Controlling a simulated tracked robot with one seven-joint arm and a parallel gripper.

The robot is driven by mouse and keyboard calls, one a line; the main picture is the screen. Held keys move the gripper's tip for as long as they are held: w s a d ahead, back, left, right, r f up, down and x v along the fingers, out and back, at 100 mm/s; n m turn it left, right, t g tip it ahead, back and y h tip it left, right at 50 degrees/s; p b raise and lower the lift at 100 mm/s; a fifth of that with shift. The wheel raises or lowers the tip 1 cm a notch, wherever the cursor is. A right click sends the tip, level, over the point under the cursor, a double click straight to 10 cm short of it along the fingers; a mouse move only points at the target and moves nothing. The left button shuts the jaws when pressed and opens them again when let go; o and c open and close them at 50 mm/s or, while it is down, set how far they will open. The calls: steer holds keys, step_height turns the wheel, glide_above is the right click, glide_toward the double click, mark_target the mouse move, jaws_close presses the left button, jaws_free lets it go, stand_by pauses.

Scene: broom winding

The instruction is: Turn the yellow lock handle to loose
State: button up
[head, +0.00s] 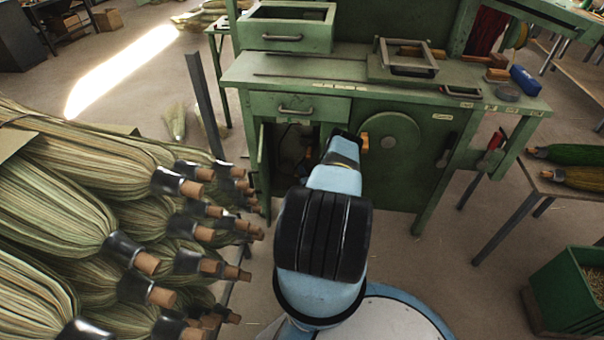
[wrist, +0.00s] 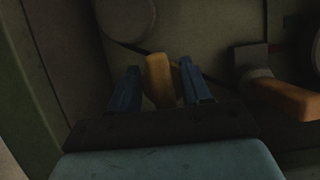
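In the wrist view a yellow handle (wrist: 160,80) stands between the two blue fingers of my gripper (wrist: 161,88). The fingers are apart, with a narrow dark gap on each side of the handle, so the gripper looks open around it. In the head view my gripper (head: 346,140) is at the front of the green bench, by the open cupboard, and my arm hides much of it. A small yellow-orange part (head: 364,143) shows just right of the gripper, by the round green disc (head: 392,147). I cannot tell which lock position the handle is in.
In the wrist view an orange handle (wrist: 285,98) on a dark mount is close right of my gripper. The open cupboard door (head: 264,172) is to the left. Broom heads (head: 110,220) are piled at left. A side table (head: 565,185) stands at right.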

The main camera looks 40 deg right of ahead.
steer(key=shift+d+r, duration=0.1)
stand_by(0.5)
steer(key=v, duration=1.3)
steer(key=shift+s, duration=0.3)
